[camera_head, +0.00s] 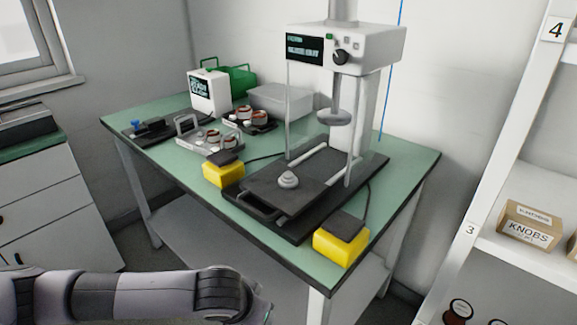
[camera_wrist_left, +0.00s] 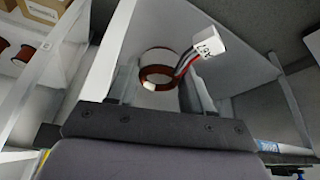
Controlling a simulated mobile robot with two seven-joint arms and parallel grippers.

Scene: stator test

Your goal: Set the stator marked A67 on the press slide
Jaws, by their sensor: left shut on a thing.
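My left gripper (camera_wrist_left: 165,88) is shut on a stator (camera_wrist_left: 146,77), a copper-brown ring with a pale core, in the left wrist view. Red, black and white wires run from it to a white tag (camera_wrist_left: 208,42) that reads A67 upside down. In the head view my left arm comes in low at the left; its gripper and the stator are not visible there. The press slide (camera_head: 259,192) is a dark plate on the press (camera_head: 345,50), with a bare grey stepped locator (camera_head: 288,180) on it. My right gripper is not in view.
Yellow button boxes (camera_head: 223,175) (camera_head: 340,245) flank the slide on the green table (camera_head: 300,262). Behind are a wire-handled tray (camera_head: 180,140) and a dark tray (camera_head: 265,128) with copper-wound parts, a white device (camera_head: 209,92) and a green crate (camera_head: 240,80). Shelves (camera_head: 480,215) stand right.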

